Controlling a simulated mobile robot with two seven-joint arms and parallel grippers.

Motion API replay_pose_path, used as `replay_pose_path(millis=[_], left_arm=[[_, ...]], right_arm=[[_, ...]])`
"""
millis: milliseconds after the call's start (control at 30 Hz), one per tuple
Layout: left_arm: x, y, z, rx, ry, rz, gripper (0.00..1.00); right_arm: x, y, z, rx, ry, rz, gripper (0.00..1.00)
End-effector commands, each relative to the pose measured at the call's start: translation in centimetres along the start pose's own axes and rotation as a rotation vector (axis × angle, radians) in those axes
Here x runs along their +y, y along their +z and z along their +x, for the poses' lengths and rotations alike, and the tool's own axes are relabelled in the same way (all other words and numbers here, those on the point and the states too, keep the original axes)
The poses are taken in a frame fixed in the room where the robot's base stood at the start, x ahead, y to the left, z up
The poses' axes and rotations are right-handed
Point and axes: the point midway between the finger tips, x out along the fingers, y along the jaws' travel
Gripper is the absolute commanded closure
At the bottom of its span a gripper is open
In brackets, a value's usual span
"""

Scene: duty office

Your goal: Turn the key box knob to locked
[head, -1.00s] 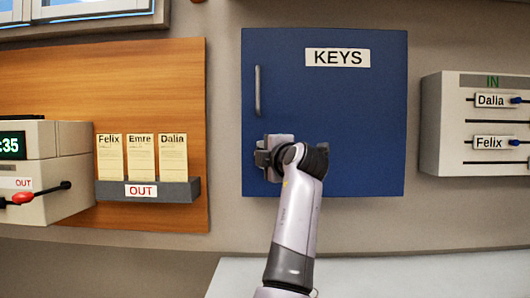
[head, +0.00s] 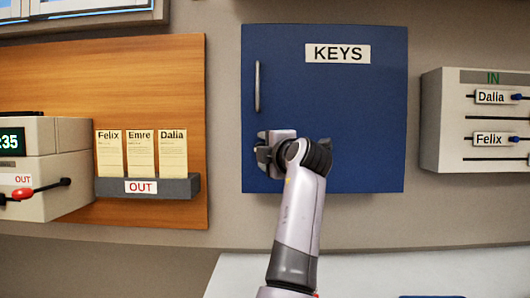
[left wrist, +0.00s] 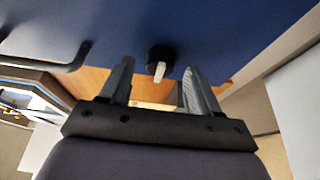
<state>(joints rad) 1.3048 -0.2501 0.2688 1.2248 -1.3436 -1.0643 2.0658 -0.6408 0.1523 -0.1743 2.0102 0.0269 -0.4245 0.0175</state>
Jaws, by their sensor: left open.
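The blue key box (head: 350,120) hangs on the wall, with a KEYS label and a vertical bar handle (head: 257,87) on its door. Its knob (left wrist: 160,58) shows in the left wrist view as a black round base with a pale pointer, which points down in that picture. My left gripper (head: 264,154) is at the lower left of the door, below the handle, and covers the knob in the head view. In the left wrist view, my left gripper (left wrist: 158,70) is open, its fingers on either side of the knob with gaps visible. My right gripper is not in view.
A wooden board with an OUT card rack (head: 148,188) is left of the box, beside a beige time clock (head: 70,165) with a red-knobbed lever. An IN rack (head: 450,120) is on the right. A pale surface (head: 370,275) lies below.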

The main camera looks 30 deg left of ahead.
Motion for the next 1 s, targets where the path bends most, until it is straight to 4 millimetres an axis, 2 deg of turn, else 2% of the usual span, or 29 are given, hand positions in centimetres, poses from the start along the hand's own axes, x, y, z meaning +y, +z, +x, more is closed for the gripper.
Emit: replay_pose_path(millis=[200,400,1000], left_arm=[[-0.2,0.1,-3.7,-0.004,0.0,-0.004,0.38],[-0.1,0.1,-5.8,-0.002,-0.002,-0.002,0.38],[-0.1,0.0,-6.1,-0.002,-0.002,-0.002,0.38]], right_arm=[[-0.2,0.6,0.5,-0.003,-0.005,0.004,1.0],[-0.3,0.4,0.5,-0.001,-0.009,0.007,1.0],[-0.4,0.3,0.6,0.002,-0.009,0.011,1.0]])
